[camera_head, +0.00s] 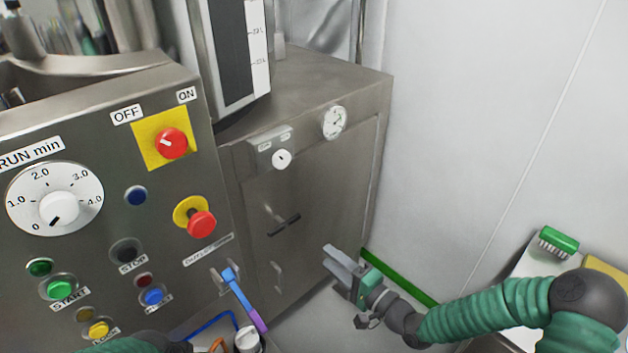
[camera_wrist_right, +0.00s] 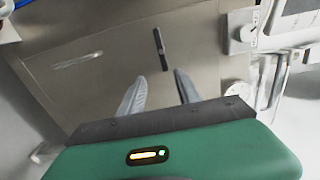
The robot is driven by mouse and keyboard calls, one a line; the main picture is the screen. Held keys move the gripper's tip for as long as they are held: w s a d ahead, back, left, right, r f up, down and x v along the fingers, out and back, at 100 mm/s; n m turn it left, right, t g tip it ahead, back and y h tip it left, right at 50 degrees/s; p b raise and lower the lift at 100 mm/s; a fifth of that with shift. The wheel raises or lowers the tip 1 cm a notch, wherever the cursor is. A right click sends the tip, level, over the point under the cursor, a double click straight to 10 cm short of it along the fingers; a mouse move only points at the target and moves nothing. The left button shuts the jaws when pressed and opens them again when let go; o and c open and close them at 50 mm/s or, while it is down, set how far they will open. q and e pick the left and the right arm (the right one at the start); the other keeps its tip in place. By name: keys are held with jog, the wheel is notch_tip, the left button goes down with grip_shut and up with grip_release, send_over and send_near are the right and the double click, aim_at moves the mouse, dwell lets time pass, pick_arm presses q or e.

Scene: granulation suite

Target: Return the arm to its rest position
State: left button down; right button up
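My right arm, in a green ribbed sleeve, comes in from the right in the head view. My right gripper (camera_head: 330,258) is held in front of the steel cabinet (camera_head: 335,170), low and right of its middle. In the right wrist view the two grey fingers of my right gripper (camera_wrist_right: 160,76) stand apart with nothing between them. They point toward the cabinet front, where a dark handle (camera_wrist_right: 160,48) shows beyond the tips. That handle also shows in the head view (camera_head: 284,226). A bit of my left arm's green sleeve shows at the bottom edge; its gripper is out of sight.
A control panel (camera_head: 105,225) with a dial, red knobs and several buttons fills the left. A blue and purple bar (camera_head: 243,300) stands by its lower right edge. A green brush (camera_head: 558,242) lies at the right. A bare white wall (camera_head: 470,120) is behind.

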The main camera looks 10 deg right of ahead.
jog(key=s+d+f+n+g+h+p, duration=0.4)
jog(key=s+d+f+n+g+h, duration=0.2)
jog(key=s+f+n+g+h, duration=0.15)
jog(key=s+d+r+n+g+h, duration=0.1)
jog(key=s+r+g, duration=0.1)
jog(key=s+r, duration=0.2)
jog(key=s+d+r+n+g+h+p, duration=0.1)
jog(key=s+r, duration=0.3)
jog(key=s, duration=0.6)
jog(key=shift+d+n+g+h, duration=0.5)
jog(key=shift+n+g+h, duration=0.05)
jog(key=shift+n+g, duration=0.2)
jog(key=shift+s+a, duration=0.1)
jog(key=shift+a, duration=0.05)
jog(key=shift+a, duration=0.1)
